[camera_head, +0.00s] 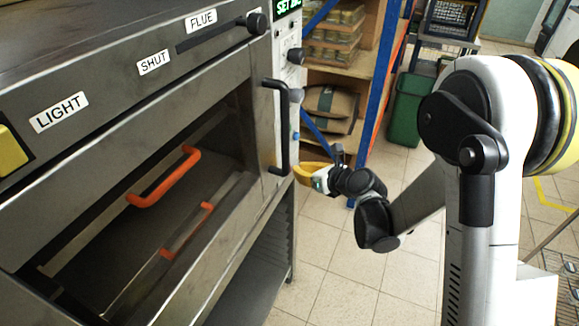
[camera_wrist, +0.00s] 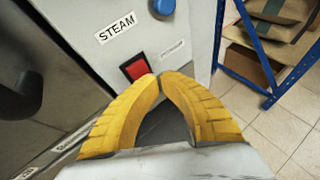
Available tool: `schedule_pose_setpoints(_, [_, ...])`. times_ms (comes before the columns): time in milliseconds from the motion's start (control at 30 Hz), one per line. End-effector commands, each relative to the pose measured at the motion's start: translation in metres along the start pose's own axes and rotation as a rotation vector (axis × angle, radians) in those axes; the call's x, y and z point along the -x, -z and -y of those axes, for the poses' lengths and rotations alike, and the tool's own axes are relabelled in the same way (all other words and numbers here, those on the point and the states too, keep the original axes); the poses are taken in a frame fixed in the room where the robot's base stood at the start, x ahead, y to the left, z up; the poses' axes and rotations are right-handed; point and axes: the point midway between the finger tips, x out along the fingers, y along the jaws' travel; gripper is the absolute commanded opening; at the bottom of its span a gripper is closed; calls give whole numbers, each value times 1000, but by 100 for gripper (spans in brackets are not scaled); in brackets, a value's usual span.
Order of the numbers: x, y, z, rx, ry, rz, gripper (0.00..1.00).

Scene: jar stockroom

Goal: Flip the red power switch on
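The red power switch (camera_wrist: 136,67) sits in a black frame on the pale control panel (camera_wrist: 90,62), below the STEAM label. I cannot make out which way its rocker is tilted. My gripper (camera_wrist: 159,77) has yellow ribbed fingers, with the tips together and nothing visible between them. The tips are just right of and below the switch in the wrist view, overlapping its lower right corner. I cannot tell whether they touch it. In the head view my gripper (camera_head: 300,174) is at the oven's right front edge, low by the panel. The switch is not visible there.
A blue round button (camera_wrist: 163,7) is above the switch. The oven (camera_head: 90,160) has a black vertical handle (camera_head: 278,125) left of the panel. A blue-posted shelf (camera_head: 378,80) and a green bin (camera_head: 408,108) stand behind.

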Motion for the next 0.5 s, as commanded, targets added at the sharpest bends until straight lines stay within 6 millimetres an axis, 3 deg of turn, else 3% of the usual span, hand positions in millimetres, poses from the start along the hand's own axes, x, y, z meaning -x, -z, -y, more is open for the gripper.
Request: schedule_pose_setpoints(500, [9, 8, 7, -1, 1, -1, 0])
